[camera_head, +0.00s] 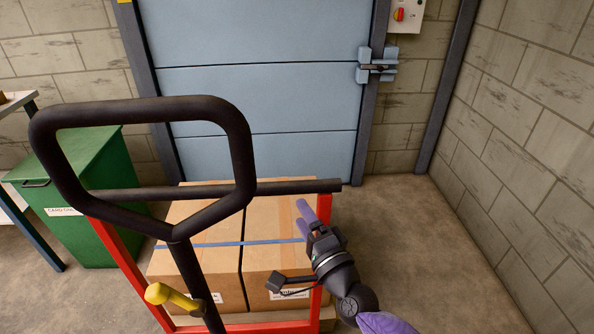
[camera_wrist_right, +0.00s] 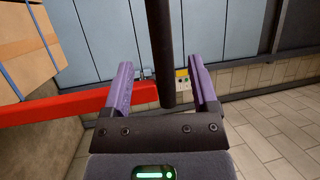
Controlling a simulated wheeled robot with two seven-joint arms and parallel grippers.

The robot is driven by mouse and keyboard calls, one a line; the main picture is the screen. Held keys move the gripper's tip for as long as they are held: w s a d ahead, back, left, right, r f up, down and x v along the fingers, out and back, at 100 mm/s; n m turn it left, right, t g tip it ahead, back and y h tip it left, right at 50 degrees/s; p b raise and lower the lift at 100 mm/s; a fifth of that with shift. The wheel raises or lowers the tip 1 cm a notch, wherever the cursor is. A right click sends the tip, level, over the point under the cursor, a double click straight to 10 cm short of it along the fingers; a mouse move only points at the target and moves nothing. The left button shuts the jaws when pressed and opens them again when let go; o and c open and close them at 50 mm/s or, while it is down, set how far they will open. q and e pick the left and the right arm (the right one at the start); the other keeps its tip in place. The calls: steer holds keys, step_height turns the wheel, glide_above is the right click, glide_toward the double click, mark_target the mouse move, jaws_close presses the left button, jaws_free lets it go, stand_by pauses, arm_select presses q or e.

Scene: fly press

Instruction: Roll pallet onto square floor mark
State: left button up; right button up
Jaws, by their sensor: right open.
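A pallet (camera_head: 328,318), mostly hidden, shows a wooden edge under the strapped cardboard boxes (camera_head: 275,205) in the head view. A red frame (camera_head: 325,206) with a black crossbar (camera_head: 290,187) stands at the load, with a black loop handle (camera_head: 243,150) and yellow lever (camera_head: 170,296) in front. My right gripper (camera_head: 313,212) is open near the crossbar's right end. In the right wrist view, the black bar (camera_wrist_right: 160,45) appears between the open fingers (camera_wrist_right: 160,75); I cannot tell whether they touch it. My left gripper and the square floor mark are not in view.
A green bin (camera_head: 85,200) and a table (camera_head: 18,102) stand at the left. A blue-grey door (camera_head: 260,90) with a latch (camera_head: 377,66) is behind the load. A block wall (camera_head: 535,130) bounds the right. Bare floor (camera_head: 420,250) lies between load and wall.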

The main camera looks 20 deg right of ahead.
mark_target(286, 193)
steer(key=b+x, duration=0.1)
steer(key=x, duration=0.6)
steer(key=shift+w+a+f, duration=0.1)
steer(key=shift+a, duration=0.05)
steer(key=shift+w+a+r, duration=0.1)
steer(key=shift+w+r, duration=0.15)
steer(key=shift+w, duration=0.25)
jaws_close()
stand_by(0.6)
